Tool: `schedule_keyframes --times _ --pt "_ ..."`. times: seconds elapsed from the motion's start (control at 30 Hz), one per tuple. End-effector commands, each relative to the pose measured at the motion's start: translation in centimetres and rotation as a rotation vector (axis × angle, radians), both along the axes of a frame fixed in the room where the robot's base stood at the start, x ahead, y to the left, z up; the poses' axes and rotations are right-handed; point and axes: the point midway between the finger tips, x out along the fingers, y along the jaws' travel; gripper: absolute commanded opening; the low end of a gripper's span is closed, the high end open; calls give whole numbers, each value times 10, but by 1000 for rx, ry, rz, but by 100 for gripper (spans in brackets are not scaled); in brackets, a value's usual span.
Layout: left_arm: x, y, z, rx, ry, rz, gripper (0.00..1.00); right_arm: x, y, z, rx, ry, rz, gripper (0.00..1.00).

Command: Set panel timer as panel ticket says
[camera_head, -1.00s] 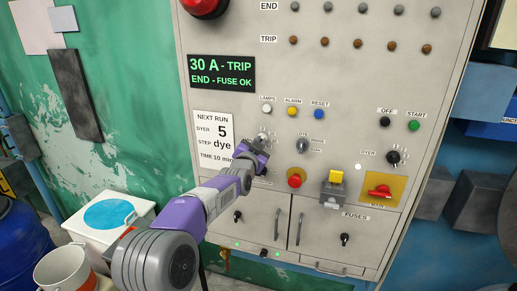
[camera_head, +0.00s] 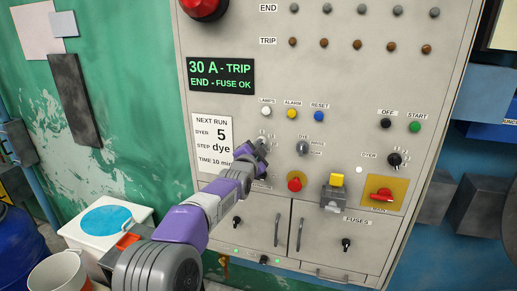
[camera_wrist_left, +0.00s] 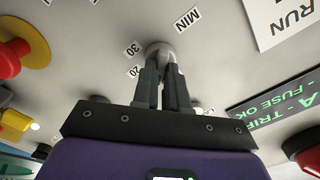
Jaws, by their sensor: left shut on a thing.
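The panel ticket (camera_head: 212,142) on the grey panel reads NEXT RUN, DYER 5, STEP dye, TIME 10 min. Right of it is the timer dial, mostly hidden by my left gripper (camera_head: 258,149) in the head view. In the left wrist view, the two fingers of my left gripper (camera_wrist_left: 161,78) are shut on the round grey timer knob (camera_wrist_left: 158,50). Labels MIN, 30 and 20 show around this knob. The knob's pointer and its setting cannot be made out. My right gripper is not in view.
A step selector knob (camera_head: 302,148), a red button (camera_head: 294,181) and a yellow-topped switch (camera_head: 336,181) sit to the right. A dyer knob (camera_head: 394,159) and a red rotary switch (camera_head: 382,194) are farther right. The display (camera_head: 221,74) reads 30 A - TRIP, END - FUSE OK.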

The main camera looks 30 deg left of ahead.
Motion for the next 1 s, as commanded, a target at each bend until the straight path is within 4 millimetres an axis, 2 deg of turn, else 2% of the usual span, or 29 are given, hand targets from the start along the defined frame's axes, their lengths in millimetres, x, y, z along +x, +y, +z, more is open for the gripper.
schedule_keyframes --times 0.17,0.2,0.37,0.73,1.0 --pt "0 0 -1 -1 1 0 0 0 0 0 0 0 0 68" --pt "0 0 -1 -1 1 0 16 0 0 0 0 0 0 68" --pt "0 0 0 -2 1 0 38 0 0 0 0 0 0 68" --pt "-6 -1 1 -2 -2 0 38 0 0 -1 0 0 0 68" --pt "-42 -11 1 -5 -3 -4 38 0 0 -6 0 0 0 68"
